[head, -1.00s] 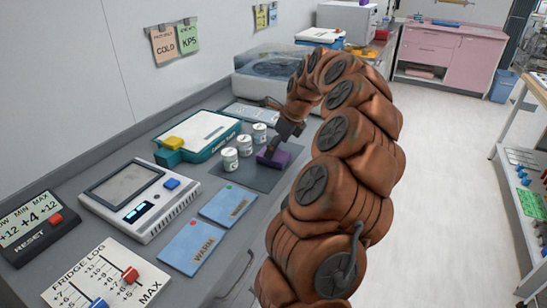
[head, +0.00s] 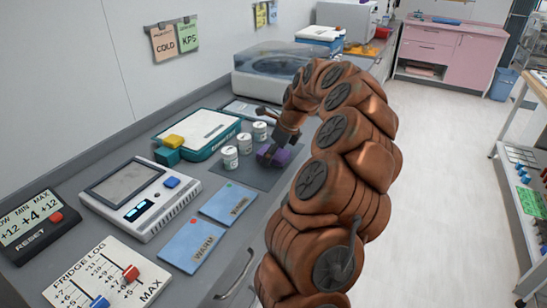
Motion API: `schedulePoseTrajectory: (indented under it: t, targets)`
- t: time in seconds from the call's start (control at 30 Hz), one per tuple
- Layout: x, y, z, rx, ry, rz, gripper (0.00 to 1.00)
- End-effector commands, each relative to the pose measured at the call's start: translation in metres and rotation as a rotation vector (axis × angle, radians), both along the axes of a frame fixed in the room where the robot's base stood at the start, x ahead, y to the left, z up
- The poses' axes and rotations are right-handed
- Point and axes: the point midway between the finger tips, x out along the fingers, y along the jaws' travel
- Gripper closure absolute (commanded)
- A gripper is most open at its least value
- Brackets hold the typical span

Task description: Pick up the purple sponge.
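The purple sponge (head: 283,157) is a small block on the dark grey mat, to the right of several white lidded jars. My gripper (head: 271,152) points down at the sponge, with a dark finger lying across its left part. Part of the sponge is hidden by the gripper. The other finger is not clearly visible, so I cannot tell whether the gripper has closed on the sponge or whether the sponge is off the mat.
White jars (head: 230,158) stand close to the left of my gripper. A scale (head: 128,203) and blue cards (head: 193,246) are nearer. A grey-lidded machine (head: 275,72) stands behind.

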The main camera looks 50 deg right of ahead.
Motion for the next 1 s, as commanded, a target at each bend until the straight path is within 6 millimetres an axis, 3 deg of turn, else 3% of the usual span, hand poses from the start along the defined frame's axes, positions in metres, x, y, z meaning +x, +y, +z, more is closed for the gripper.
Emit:
schedulePoseTrajectory:
  t: [0.33,0.73,1.0]
  targets:
    - [-0.0002,-0.0003,-0.0010,0.000,0.000,0.000,0.03]
    - [-0.0002,-0.0003,-0.0010,0.000,0.000,0.000,0.45]
    - [-0.0002,-0.0003,-0.0009,0.000,0.000,0.000,0.48]
